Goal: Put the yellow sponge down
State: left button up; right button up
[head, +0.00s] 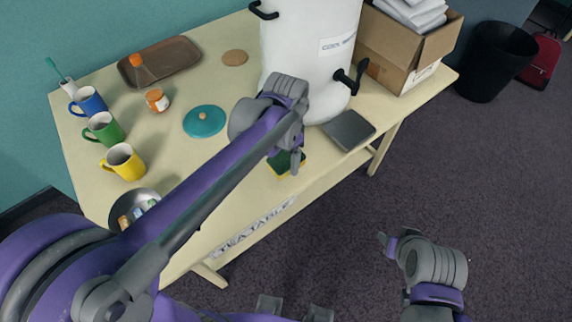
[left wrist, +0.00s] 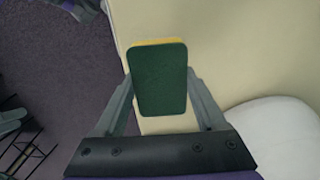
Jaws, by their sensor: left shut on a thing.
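The yellow sponge (head: 288,163) has a dark green scouring side. In the head view it is at the front edge of the tea table (head: 245,165), partly hidden by my left gripper (head: 297,160). In the left wrist view the green face of the sponge (left wrist: 160,80) fills the space between the fingers of my left gripper (left wrist: 162,105), with a thin yellow strip at its top. The left gripper is shut on the sponge. I cannot tell whether the sponge touches the table. My right gripper (head: 388,243) is over the floor, away from the table; its fingers are not clear.
A white cool water drum (head: 305,55) stands behind the sponge, with a dark grey flat pad (head: 349,130) to its right. A teal lid (head: 204,121), several mugs and a bowl (head: 128,208) are to the left. Bare tabletop lies between lid and sponge.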

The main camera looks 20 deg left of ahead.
aim_at(286, 166)
pick_arm(q)
jog(key=shift+w+f, duration=0.1)
jog(key=shift+f, duration=1.9)
jog(key=shift+f, duration=0.2)
jog(key=o, duration=1.3)
jog(key=shift+c, duration=0.2)
jog(key=shift+r, duration=0.1)
